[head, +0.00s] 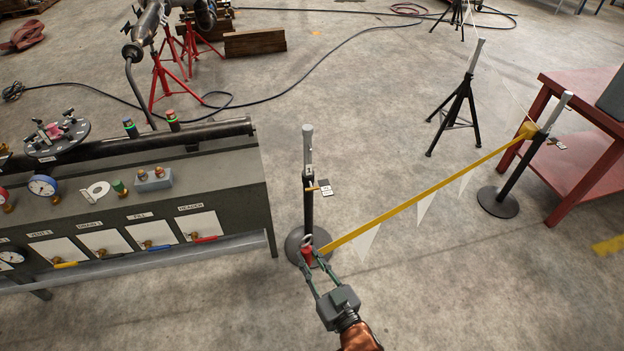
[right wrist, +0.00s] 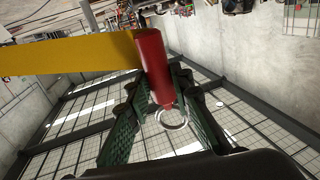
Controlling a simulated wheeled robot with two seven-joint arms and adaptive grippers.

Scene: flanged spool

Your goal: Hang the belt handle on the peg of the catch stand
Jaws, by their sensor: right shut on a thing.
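My right gripper (head: 311,265) is shut on the red belt handle (head: 307,256), low in front of the catch stand (head: 308,210). In the right wrist view the red handle (right wrist: 153,62) lies between the green fingers, with a metal ring (right wrist: 172,117) at one end. The yellow belt (head: 420,195) runs from the handle to the belt stand (head: 514,172) at the right. The catch stand is upright, with a small orange-brown peg (head: 318,188) on its post, well above the handle in the picture. The ring appears apart from the peg. My left gripper is out of view.
A control bench (head: 150,215) with gauges and valves stands close left of the catch stand. A red table (head: 575,150) stands behind the belt stand. White pennants (head: 424,207) hang near the belt. A black tripod (head: 458,105) stands farther back. Floor between the stands is clear.

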